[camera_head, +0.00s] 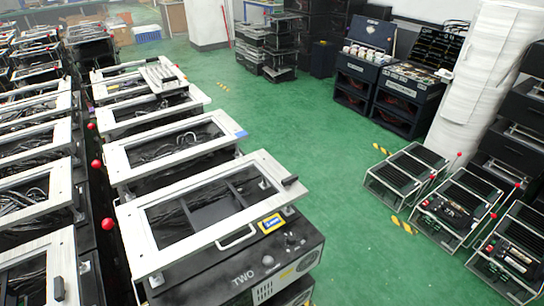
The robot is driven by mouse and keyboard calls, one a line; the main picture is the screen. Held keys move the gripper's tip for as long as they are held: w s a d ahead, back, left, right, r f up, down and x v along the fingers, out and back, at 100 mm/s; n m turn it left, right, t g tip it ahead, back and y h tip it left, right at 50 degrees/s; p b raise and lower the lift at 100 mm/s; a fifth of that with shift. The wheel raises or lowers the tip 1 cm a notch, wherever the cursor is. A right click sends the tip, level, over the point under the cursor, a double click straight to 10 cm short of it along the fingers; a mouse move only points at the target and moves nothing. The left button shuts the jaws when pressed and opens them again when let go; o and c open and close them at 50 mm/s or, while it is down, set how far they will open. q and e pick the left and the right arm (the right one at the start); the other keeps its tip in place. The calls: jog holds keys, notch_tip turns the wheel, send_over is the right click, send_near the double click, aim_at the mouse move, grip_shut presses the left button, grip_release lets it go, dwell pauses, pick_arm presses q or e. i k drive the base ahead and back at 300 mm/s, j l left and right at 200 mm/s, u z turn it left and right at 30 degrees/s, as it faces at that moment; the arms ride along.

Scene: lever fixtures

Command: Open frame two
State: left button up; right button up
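A black machine marked TWO (243,277) stands at the bottom centre. A white rectangular frame (208,241) with a dark open middle lies across its top. A pale handle (236,238) sits along the frame's near edge, and a small black block (290,180) sits at its right corner. A yellow-edged display (271,223) and dark knobs show on the machine just below the frame. A red ball (108,224) is beside the frame's left end; its lever is mostly hidden. I cannot tell whether the frame is latched. Neither gripper is in view.
More white-framed machines (172,144) stand in a row behind, and another row (38,195) runs close along the left. Low caged units (455,205) with red-tipped levers stand at the right. The green floor (300,130) between is clear.

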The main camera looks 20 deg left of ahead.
aim_at(210, 226)
jog(key=u, duration=1)
